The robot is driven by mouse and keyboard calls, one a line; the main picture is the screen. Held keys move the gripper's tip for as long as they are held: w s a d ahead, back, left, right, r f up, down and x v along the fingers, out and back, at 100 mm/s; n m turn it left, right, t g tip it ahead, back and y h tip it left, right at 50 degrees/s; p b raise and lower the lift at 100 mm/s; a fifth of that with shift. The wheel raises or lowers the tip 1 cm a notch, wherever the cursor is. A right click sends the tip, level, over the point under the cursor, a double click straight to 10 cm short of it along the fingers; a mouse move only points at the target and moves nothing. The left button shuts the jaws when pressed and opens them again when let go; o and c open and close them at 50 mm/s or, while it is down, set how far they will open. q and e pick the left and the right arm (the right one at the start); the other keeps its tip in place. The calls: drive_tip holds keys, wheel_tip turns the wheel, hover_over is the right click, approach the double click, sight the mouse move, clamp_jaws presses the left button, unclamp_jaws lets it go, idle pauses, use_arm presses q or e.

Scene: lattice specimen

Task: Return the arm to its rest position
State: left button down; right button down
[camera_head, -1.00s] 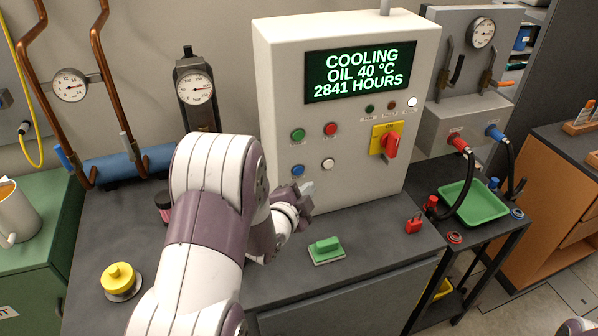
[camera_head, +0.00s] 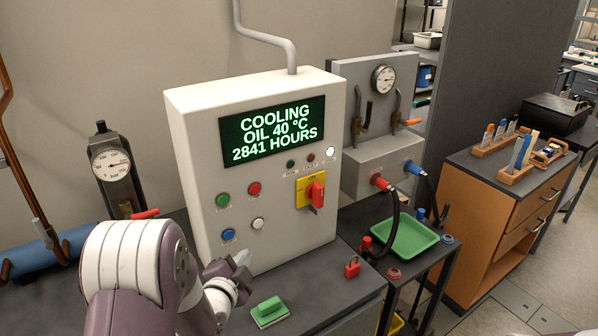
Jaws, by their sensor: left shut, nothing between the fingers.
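My left arm comes in from the lower left. My left gripper (camera_head: 242,264) is shut and empty, just in front of the lower part of the white control box (camera_head: 200,130). It is below the blue and white buttons and above the grey bench top; I cannot tell whether it touches the box. My right gripper is not in view; only a small light piece shows at the bottom right edge, probably of my right arm.
A green tray (camera_head: 404,238) sits on the side stand. A gauge (camera_head: 112,165) stands left of the box.

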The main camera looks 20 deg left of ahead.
use_arm(q)
drive_tip(key=s+f+n+g, duration=0.8)
drive_tip(key=s+f+g, duration=0.1)
drive_tip(key=s+d+r+n+g+h, duration=0.1)
drive_tip(key=s+d+r+n+g, duration=0.1)
drive_tip(key=s+d+r+g, duration=0.3)
drive_tip(key=s+d, duration=0.4)
drive_tip(key=d, duration=0.2)
drive_tip(key=shift+r, duration=0.15)
